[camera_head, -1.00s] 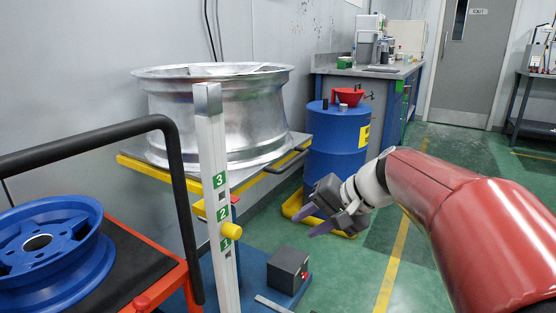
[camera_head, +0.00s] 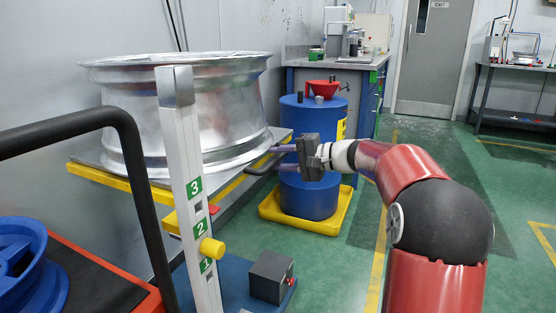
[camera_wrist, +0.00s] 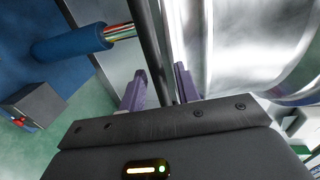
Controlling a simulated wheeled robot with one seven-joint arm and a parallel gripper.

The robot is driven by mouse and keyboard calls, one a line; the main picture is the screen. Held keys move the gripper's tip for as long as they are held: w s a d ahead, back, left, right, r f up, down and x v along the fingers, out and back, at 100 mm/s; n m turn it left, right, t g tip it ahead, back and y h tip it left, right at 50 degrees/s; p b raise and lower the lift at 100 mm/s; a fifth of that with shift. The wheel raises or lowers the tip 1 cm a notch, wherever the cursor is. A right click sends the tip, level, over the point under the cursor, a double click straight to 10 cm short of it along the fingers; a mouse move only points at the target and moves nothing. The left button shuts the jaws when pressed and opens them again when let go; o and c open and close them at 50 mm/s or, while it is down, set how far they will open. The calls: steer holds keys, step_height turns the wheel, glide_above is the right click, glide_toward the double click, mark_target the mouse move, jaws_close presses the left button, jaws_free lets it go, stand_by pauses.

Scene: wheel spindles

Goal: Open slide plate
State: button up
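The slide plate (camera_head: 92,157) is a grey plate on a yellow-edged stand (camera_head: 112,178), under a large silver wheel rim (camera_head: 190,110). A black handle bar (camera_head: 233,184) runs along its right side in the head view. My gripper (camera_head: 277,157) is at this handle, with its purple fingers pointing left. In the wrist view, the black bar (camera_wrist: 152,45) passes between the two spread fingers of my gripper (camera_wrist: 160,80). Gaps show beside the bar, so the fingers look open around it. Whether either finger touches it, I cannot tell.
A blue drum (camera_head: 315,200) stands on a yellow tray (camera_head: 340,215), close behind my gripper. A white post (camera_head: 190,165) with numbered labels stands in front of the wheel. A cart with a blue wheel (camera_head: 20,265) is at left. Green floor (camera_head: 330,275) is clear at right.

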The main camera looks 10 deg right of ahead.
steer(key=shift+w+a+f, duration=0.1)
steer(key=shift+w+a, duration=0.15)
steer(key=shift+a, duration=0.1)
jaws_close()
steer(key=shift+s+d, duration=0.1)
steer(key=shift+s+d+f, duration=0.1)
steer(key=shift+s+d, duration=0.05)
steer(key=shift+d, duration=0.1)
steer(key=f+b+v, duration=0.1)
steer(key=f+v, duration=0.1)
steer(key=v, duration=0.8)
steer(key=f+v, duration=0.2)
steer(key=v, duration=0.9)
steer(key=shift+s+d+b, duration=0.4)
steer(key=shift+s+d, duration=0.05)
steer(key=shift+d, duration=0.1)
steer(key=shift+f, duration=0.15)
